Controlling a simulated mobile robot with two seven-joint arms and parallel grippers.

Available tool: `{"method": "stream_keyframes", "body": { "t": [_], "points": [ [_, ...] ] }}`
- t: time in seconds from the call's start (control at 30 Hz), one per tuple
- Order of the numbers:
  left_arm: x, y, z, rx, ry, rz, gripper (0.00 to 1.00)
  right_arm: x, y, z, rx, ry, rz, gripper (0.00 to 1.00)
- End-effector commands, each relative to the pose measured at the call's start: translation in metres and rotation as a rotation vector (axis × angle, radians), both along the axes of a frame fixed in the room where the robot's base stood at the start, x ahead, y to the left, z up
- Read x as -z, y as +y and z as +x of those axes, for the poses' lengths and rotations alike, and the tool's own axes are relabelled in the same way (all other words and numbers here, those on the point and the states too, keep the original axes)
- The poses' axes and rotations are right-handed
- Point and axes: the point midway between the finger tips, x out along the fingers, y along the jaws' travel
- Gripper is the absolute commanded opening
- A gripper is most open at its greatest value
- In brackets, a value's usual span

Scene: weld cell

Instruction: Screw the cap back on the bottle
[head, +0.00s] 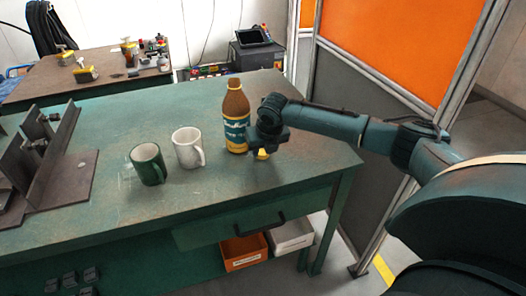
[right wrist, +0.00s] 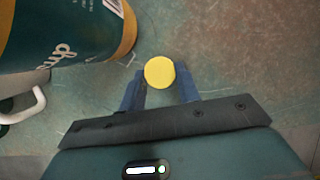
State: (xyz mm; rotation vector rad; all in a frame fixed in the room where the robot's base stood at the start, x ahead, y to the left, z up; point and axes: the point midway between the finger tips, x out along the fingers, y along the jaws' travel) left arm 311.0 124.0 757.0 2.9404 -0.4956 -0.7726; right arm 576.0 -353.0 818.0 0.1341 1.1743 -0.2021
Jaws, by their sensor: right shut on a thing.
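The bottle (head: 236,118) is brown with a teal and yellow label and stands upright on the green table, its neck at the top. In the right wrist view the bottle (right wrist: 62,32) shows at the upper left. My right gripper (head: 262,152) is low over the table just right of the bottle, apart from it. It is shut on the yellow cap (right wrist: 160,73), which sits between its fingertips; the cap (head: 263,155) also shows in the head view. My left gripper is not in view.
A white mug (head: 187,148) and a green mug (head: 147,165) stand left of the bottle on the green table (head: 110,125). A steel fixture (head: 50,165) is at the far left. An orange and grey partition (head: 385,70) stands behind my right arm.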

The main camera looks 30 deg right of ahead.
Motion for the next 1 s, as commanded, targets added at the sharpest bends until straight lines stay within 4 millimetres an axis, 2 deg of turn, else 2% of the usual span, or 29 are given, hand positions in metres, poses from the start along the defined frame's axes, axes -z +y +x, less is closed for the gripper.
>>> {"method": "stream_keyframes", "body": {
  "t": [0.3, 0.5, 0.63, 1.0],
  "points": [
    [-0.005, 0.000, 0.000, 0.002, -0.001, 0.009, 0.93, -0.062, 0.000, 0.001, 0.000, -0.005, 0.001, 0.12],
    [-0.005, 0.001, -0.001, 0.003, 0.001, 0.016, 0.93, -0.090, 0.000, 0.001, 0.000, -0.004, 0.001, 0.12],
    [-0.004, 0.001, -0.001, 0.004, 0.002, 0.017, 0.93, -0.096, 0.000, 0.001, 0.001, -0.001, 0.001, 0.12],
    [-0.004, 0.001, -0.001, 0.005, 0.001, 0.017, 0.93, -0.096, 0.000, 0.001, 0.003, -0.001, 0.001, 0.12]
  ]
}}
